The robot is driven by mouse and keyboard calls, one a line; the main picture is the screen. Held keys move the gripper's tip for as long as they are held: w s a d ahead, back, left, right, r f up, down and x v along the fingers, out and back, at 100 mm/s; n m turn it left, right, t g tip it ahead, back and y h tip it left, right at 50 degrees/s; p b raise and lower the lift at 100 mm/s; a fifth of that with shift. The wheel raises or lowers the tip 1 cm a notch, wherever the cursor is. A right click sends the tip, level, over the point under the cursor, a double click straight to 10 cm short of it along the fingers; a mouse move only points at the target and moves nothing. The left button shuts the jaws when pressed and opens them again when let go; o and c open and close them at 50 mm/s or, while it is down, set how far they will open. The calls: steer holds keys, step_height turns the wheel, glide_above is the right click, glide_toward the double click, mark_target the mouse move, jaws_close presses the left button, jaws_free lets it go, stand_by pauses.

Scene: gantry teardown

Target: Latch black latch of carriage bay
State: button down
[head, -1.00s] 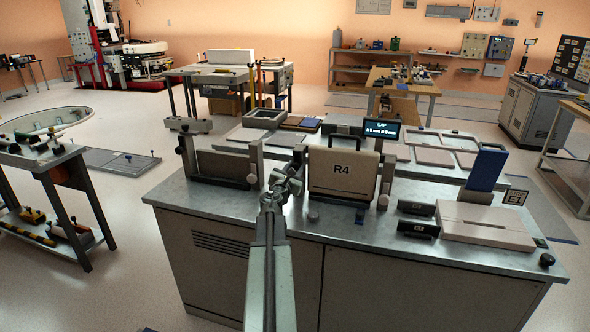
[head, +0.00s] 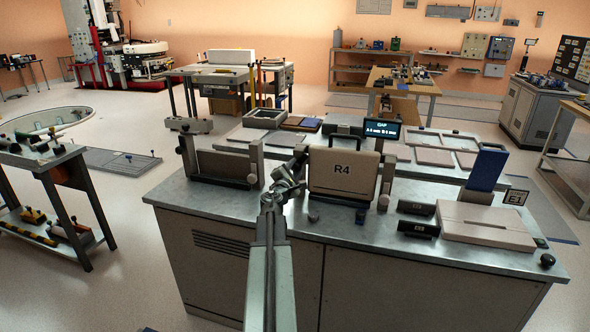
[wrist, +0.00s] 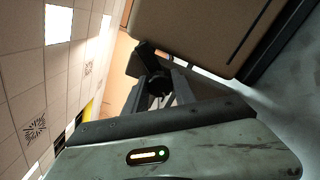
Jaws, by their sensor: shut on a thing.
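My gripper (head: 296,170) is at the left edge of the beige R4 box (head: 343,172), which stands upright in the carriage bay on the metal bench. In the wrist view my gripper (wrist: 160,92) is shut on a small dark piece, the black latch (wrist: 157,82), beside the box (wrist: 205,28). The latch's pivot and its exact angle are partly hidden by the fingers. In the head view my gripper and wrist cover most of the latch.
A grey post (head: 387,180) stands right of the box. A small display (head: 382,130) stands behind. Black blocks (head: 417,208) and a pale E1 slab (head: 486,225) lie at right. The bench front is mostly clear.

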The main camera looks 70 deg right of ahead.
steer(key=m, duration=0.5)
steer(key=shift+m, duration=2.6)
steer(key=c, duration=1)
jaws_free()
steer(key=shift+c, duration=0.2)
steer(key=shift+a, duration=0.1)
steer(key=a, duration=0.7)
steer(key=shift+s+a, duration=0.2)
steer(key=shift+a, duration=0.1)
